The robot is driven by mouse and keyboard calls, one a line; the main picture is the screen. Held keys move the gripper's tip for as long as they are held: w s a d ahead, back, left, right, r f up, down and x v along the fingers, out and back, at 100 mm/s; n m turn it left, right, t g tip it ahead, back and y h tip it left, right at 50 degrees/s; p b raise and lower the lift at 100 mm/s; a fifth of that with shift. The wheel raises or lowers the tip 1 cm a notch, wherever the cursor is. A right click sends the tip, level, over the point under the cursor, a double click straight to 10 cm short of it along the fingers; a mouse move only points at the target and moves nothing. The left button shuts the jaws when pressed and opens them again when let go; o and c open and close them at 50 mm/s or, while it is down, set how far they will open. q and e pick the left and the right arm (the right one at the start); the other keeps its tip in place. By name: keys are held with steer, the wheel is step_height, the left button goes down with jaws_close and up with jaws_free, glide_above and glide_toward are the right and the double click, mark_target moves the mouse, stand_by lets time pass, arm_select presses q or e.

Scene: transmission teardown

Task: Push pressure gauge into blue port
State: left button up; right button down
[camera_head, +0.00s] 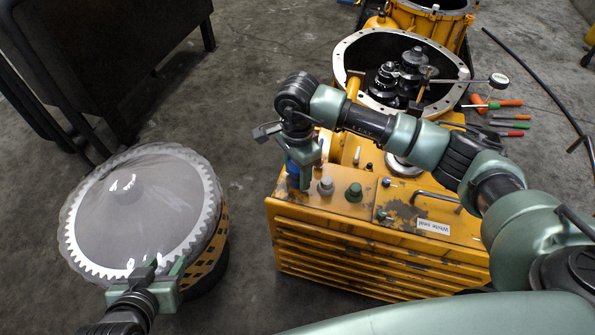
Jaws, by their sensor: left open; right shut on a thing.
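My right gripper (304,171) points down over the left end of the orange cabinet's top. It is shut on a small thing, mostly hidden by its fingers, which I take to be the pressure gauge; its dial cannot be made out. The blue port (293,170) shows right at the fingers, partly covered. Whether the held thing is inside the port or only over it cannot be told. A grey port (325,186) and a green port (354,192) stand to its right. My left gripper (160,281) is open and empty, low beside the round drum.
The orange cabinet (370,260) carries a "White seal" label. A round drum with a toothed rim (75,245) stands at left. Behind the cabinet is an open transmission housing (343,48), with a dial on a rod (498,80) and hand tools (510,103) beside it.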

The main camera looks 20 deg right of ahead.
steer(key=shift+f, duration=0.25)
arm_select(q)
steer(key=shift+w+d+r+t, duration=0.4)
steer(key=shift+w+r+t, duration=0.2)
steer(key=shift+w+r, duration=0.15)
arm_select(e)
steer(key=c, duration=0.6)
jaws_free()
steer(key=o, duration=0.5)
steer(key=shift+c, duration=0.2)
arm_select(q)
steer(key=shift+f, duration=0.1)
